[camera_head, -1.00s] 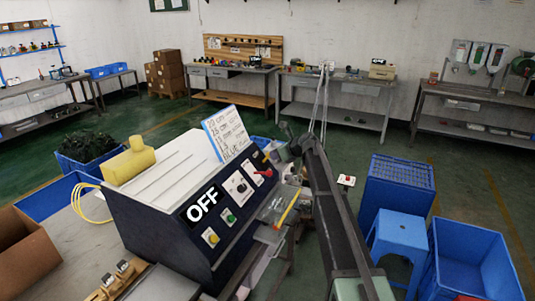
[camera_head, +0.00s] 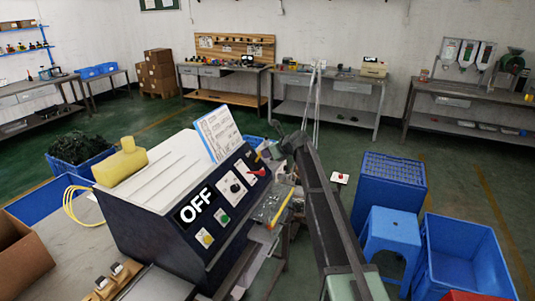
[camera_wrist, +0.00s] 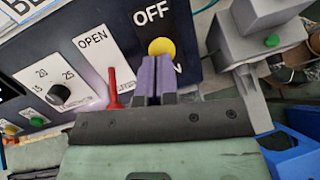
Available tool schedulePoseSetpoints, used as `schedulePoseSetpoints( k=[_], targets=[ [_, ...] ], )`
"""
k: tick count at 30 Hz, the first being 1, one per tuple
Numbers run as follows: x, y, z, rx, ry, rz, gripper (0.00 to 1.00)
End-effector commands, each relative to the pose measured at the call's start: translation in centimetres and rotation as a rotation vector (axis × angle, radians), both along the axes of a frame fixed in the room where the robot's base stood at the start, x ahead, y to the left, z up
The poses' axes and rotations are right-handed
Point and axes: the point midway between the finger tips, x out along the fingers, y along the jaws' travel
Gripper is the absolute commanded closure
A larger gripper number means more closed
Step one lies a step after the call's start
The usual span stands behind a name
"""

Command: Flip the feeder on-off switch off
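The feeder (camera_head: 150,205) is a dark blue box with a pale top in the head view, and its sloped front holds the controls. In the head view my gripper (camera_head: 272,152) is at the panel's right end, mostly hidden.
A red lever (camera_wrist: 115,90) on the OPEN plate stands close left of my fingers. A dial (camera_wrist: 60,93) is further left. A grey unit with a green button (camera_wrist: 271,41) is at the right.

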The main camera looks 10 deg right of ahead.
Motion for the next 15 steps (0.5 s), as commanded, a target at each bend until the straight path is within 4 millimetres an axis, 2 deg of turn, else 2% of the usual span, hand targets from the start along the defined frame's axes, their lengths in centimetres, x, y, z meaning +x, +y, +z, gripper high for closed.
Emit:
schedulePoseSetpoints(
  k=[9,15],
  targets=[
    [0.0,0.1,1.5,-0.001,0.0,0.001,1.0],
    [0.0,0.0,1.6,0.0,0.0,0.001,1.0]
  ],
)
